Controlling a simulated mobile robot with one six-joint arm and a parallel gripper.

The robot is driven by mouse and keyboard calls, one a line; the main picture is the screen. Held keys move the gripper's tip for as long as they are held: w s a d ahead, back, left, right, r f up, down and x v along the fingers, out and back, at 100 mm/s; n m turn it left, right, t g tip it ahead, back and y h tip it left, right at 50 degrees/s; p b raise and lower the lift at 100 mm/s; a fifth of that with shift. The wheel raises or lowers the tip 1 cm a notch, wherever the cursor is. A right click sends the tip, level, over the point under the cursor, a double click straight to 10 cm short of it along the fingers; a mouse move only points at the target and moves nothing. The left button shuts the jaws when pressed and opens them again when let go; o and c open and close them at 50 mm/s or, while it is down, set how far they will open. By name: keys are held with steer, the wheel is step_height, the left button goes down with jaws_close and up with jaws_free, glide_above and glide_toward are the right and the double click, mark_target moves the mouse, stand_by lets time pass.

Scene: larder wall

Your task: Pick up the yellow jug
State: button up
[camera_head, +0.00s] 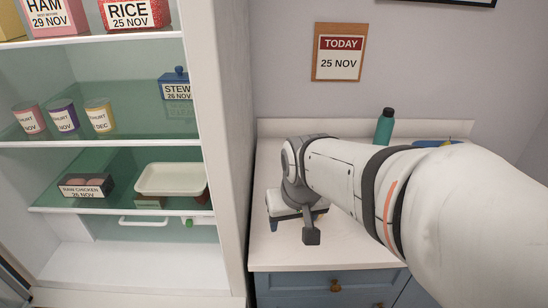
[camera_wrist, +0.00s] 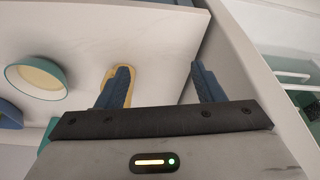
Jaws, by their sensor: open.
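My gripper (camera_head: 290,226) is over the white counter, pointing down, with its jaws apart. No yellow jug is clear in the head view, where my arm covers much of the counter.
A teal-rimmed round vessel (camera_wrist: 9,78) with a yellowish inside is left of the fingers. A teal bottle (camera_head: 384,128) stands at the counter's back. The open larder (camera_head: 229,180) with dated food is to the left, its side wall close to my gripper.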

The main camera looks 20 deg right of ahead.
steer(key=o, duration=0.3)
steer(key=w+d+m+p, duration=0.1)
steer(key=w+d, duration=0.4)
steer(key=w, duration=0.1)
steer(key=shift+w+f, duration=0.15)
steer(key=shift+w, duration=0.1)
steer(key=shift+m+t+h, duration=0.4)
steer(key=shift+m+h, duration=0.1)
steer(key=shift+m, duration=0.1)
steer(key=w+d, duration=0.1)
steer(key=d, duration=0.1)
steer(key=w+d+f, duration=0.1)
steer(key=w+d, duration=0.1)
steer(key=w+d+f, duration=0.1)
steer(key=d, duration=0.1)
steer(key=shift+w+d+p, duration=0.2)
steer(key=shift+w+p, duration=0.2)
steer(key=shift+x, duration=1.15)
steer(key=w+f, duration=0.1)
steer(key=w+f+p, duration=0.1)
steer(key=f, duration=0.1)
steer(key=shift+a+f, duration=0.1)
steer(key=shift+f, duration=0.1)
steer(key=shift+w+f, duration=0.25)
steer(key=shift+f, duration=0.35)
steer(key=c, duration=1.4)
